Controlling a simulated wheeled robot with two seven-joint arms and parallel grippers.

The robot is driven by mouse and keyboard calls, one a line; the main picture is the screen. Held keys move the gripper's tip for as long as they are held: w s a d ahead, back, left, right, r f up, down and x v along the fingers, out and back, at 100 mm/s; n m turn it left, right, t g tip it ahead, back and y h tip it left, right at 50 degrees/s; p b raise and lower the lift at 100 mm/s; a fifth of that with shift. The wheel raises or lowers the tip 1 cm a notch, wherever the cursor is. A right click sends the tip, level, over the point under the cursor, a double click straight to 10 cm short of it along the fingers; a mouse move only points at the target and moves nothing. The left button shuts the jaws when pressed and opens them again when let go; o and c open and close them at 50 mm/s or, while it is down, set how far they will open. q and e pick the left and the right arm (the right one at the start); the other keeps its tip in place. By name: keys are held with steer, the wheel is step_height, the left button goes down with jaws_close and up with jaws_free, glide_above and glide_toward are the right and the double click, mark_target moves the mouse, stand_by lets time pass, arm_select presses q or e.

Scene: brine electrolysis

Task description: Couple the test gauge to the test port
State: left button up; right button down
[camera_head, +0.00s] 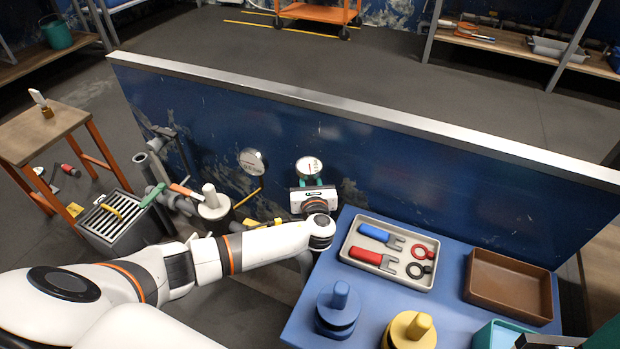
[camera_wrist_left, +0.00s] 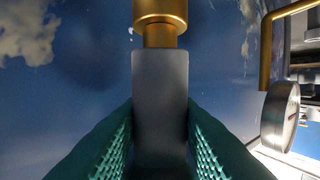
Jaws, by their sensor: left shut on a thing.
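My left gripper (camera_head: 311,182) is up close to the blue panel, its green fingers shut on a test gauge. The gauge's round white dial (camera_head: 309,167) shows just beyond the fingers in the head view. In the left wrist view, the green fingers (camera_wrist_left: 160,135) clasp a grey cylindrical body (camera_wrist_left: 160,90). A brass fitting (camera_wrist_left: 160,22) lies in line with its far end. I cannot tell whether this brass belongs to the gauge or the test port, or whether they are joined. I cannot make out the test port in the head view. My right gripper is not clearly seen.
Another dial gauge (camera_head: 253,162) is by the panel to the left; a dial with brass pipe (camera_wrist_left: 270,62) shows at the wrist view's right. A blue table (camera_head: 299,323) holds a tray of tools (camera_head: 391,280), a brown tray (camera_head: 508,288) and knobbed blocks. A slotted grey box stands left.

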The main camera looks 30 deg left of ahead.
stand_by(0.4)
arm_select(q)
steer(key=shift+p, duration=0.35)
stand_by(0.4)
steer(key=shift+f, duration=0.55)
stand_by(0.3)
stand_by(0.5)
steer(key=shift+f, duration=0.55)
